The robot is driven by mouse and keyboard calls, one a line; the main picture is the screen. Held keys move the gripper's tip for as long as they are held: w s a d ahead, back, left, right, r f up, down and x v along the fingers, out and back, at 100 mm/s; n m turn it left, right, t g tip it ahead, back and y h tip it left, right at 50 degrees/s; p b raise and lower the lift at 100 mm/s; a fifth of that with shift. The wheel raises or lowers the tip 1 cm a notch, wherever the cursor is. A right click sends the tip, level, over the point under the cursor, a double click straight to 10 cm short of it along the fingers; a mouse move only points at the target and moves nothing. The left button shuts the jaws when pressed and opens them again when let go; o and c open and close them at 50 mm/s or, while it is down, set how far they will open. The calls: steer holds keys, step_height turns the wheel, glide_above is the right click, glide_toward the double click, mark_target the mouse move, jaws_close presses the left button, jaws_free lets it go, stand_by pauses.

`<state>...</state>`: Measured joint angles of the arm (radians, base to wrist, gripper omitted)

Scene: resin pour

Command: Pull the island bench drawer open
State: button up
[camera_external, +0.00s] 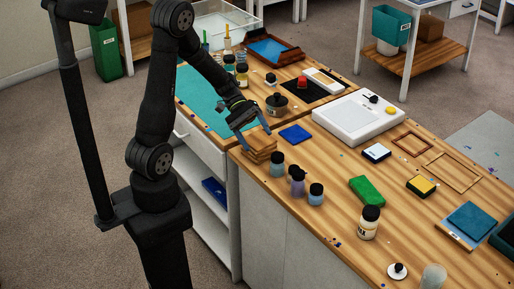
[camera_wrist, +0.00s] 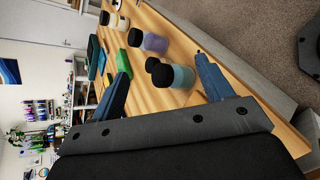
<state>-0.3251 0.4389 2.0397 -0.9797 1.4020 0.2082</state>
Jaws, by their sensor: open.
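The island bench (camera_external: 330,205) has a striped wood top and white sides. A white drawer front (camera_external: 200,150) shows on its left face, just under the top, and looks closed. A small dark mark, perhaps its handle, shows near its left end. My gripper (camera_external: 256,121) is open and empty, above the bench top near its left edge, up and to the right of the drawer front and apart from it. In the wrist view my gripper (camera_wrist: 165,85) shows its two blue fingers spread, with jars beyond them. The drawer is not recognisable in the wrist view.
A stack of wooden pieces (camera_external: 259,152) lies just below my gripper, with several black-lidded jars (camera_external: 298,182) to its right. A black pot (camera_external: 277,103) and a white scale-like device (camera_external: 358,118) stand behind. Open shelves (camera_external: 212,195) lie under the drawer; floor at left is clear.

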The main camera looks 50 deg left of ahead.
steer(key=c, duration=0.7)
steer(key=shift+r, duration=0.2)
steer(key=shift+c, duration=1.3)
step_height(320, 180, up, 5)
steer(key=a+n+t+y, duration=0.2)
steer(key=a+n+t, duration=0.55)
steer(key=a, duration=1.95)
steer(key=s+a+n+t+y, duration=0.3)
steer(key=s+a+t+y, duration=0.65)
steer(key=s+a, duration=1.35)
step_height(320, 180, down, 25)
steer(key=shift+g+y, duration=0.4)
steer(key=shift+y, duration=0.05)
steer(key=x, duration=1)
steer(key=d+x, duration=0.1)
steer(key=x, duration=0.5)
